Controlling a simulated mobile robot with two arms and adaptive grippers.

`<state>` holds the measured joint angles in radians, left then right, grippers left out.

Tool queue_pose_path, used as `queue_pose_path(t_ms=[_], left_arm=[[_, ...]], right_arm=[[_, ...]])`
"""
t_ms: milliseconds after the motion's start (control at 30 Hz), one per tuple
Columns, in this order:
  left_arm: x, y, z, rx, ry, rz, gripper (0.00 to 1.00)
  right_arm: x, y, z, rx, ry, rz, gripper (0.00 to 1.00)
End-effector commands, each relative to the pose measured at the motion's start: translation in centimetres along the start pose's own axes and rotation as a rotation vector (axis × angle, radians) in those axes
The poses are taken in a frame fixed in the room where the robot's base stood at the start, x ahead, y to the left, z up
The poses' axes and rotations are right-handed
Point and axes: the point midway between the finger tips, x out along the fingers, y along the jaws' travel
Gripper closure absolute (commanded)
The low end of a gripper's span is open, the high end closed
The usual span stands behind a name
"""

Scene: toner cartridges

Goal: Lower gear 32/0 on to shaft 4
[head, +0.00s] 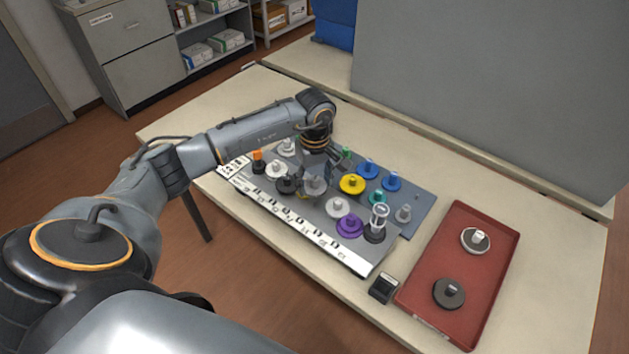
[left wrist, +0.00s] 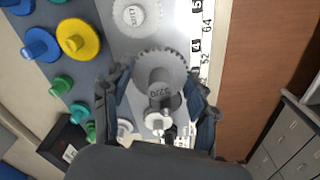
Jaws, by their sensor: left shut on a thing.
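In the left wrist view, the grey toothed gear 32/0 (left wrist: 158,72) has its marked hub between the two fingers of my left gripper (left wrist: 160,112). The fingers are shut on it. In the head view, my left gripper (head: 316,166) points down over the middle of the gear board (head: 304,220), with a grey gear (head: 314,186) just below it. A black label "4" (left wrist: 196,46) shows on the white strip beside the gear. Shaft 4 is not visible; the gear and gripper may cover it. I cannot tell the gap below the gear. My right gripper is not in view.
A yellow gear (head: 352,184), a purple gear (head: 350,226) and a white gear (head: 337,207) stand close by on the board. A red tray (head: 487,300) with two gears and a small black device (head: 384,288) lie right.

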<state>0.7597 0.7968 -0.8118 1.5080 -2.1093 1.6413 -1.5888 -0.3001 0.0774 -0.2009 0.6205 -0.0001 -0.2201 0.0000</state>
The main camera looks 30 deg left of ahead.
Motion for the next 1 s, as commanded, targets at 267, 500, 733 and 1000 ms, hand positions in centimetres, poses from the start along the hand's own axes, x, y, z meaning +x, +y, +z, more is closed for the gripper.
queue_pose_path(t_ms=[267,500,733,1000], left_arm=[[-0.01,-0.02,0.04,0.000,0.000,0.000,0.72],[0.02,-0.03,0.03,0.000,0.000,0.000,0.72],[0.14,-0.02,-0.01,0.001,0.000,-0.001,0.72],[0.00,-0.01,-0.01,0.000,0.000,0.000,0.72]], right_arm=[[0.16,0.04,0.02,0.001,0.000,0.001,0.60],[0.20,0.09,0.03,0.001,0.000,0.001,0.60],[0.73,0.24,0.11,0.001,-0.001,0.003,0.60],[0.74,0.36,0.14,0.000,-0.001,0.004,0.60]])
